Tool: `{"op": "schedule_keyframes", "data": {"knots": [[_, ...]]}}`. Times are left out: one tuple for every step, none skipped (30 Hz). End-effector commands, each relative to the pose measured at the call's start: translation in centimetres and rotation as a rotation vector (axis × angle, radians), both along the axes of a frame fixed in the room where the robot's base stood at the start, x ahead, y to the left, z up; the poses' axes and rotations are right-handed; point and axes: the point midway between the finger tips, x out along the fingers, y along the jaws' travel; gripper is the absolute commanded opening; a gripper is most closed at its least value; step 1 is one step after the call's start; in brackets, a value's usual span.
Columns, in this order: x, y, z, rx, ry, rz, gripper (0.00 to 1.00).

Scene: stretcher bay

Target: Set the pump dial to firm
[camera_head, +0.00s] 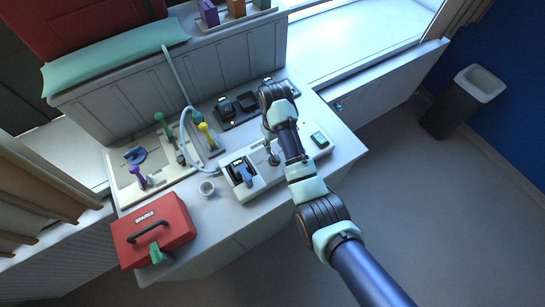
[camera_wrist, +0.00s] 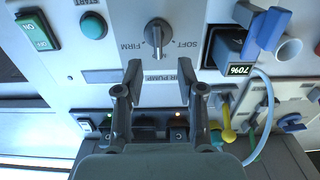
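The pump dial (camera_wrist: 157,32) is a round grey knob with a raised grip bar on the white pump panel (camera_wrist: 120,20). Its bar stands nearly upright in the wrist view, between the upside-down labels FIRM on the left and SOFT on the right. Which end of the bar is the pointer is unclear. My gripper (camera_wrist: 162,85) is open and empty, its fingertips below the dial in the wrist view and apart from it. In the head view my gripper (camera_head: 272,157) is over the middle of the white pump (camera_head: 262,185), hiding much of the dial area.
A blue clip (camera_wrist: 270,27) and a pale hose (camera_wrist: 265,110) are nearby. A red case (camera_head: 153,230) and white cup (camera_head: 207,188) stand left of the pump.

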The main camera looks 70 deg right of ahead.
Motion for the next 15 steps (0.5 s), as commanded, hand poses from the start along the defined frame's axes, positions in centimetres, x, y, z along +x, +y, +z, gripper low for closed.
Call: {"op": "schedule_keyframes", "data": {"knots": [[-0.3,-0.3,-0.1,0.008,0.006,-0.006,0.39],[-0.4,-0.3,-0.1,0.009,0.008,-0.006,0.39],[-0.4,-0.3,-0.1,0.009,0.008,-0.006,0.39],[-0.4,-0.3,-0.2,0.009,0.008,-0.006,0.39],[-0.4,-0.2,-0.4,0.010,0.009,-0.006,0.39],[-0.4,-0.2,-0.8,0.011,0.010,-0.005,0.39],[-0.4,-0.2,-1.2,0.012,0.010,-0.005,0.39],[-0.4,-0.1,-1.7,0.011,0.010,-0.005,0.39],[-0.4,-0.1,-2.4,0.013,0.011,-0.005,0.39],[-0.4,-0.1,-3.0,0.012,0.010,-0.005,0.39],[-0.4,-0.1,-3.6,0.012,0.010,-0.005,0.39],[-0.4,-0.1,-4.4,0.012,0.010,-0.005,0.39],[-0.4,-0.1,-5.0,0.011,0.010,-0.005,0.39],[-0.4,-0.1,-5.5,0.011,0.010,-0.005,0.39],[-0.3,-0.1,-6.2,0.010,0.009,-0.005,0.39]]}}
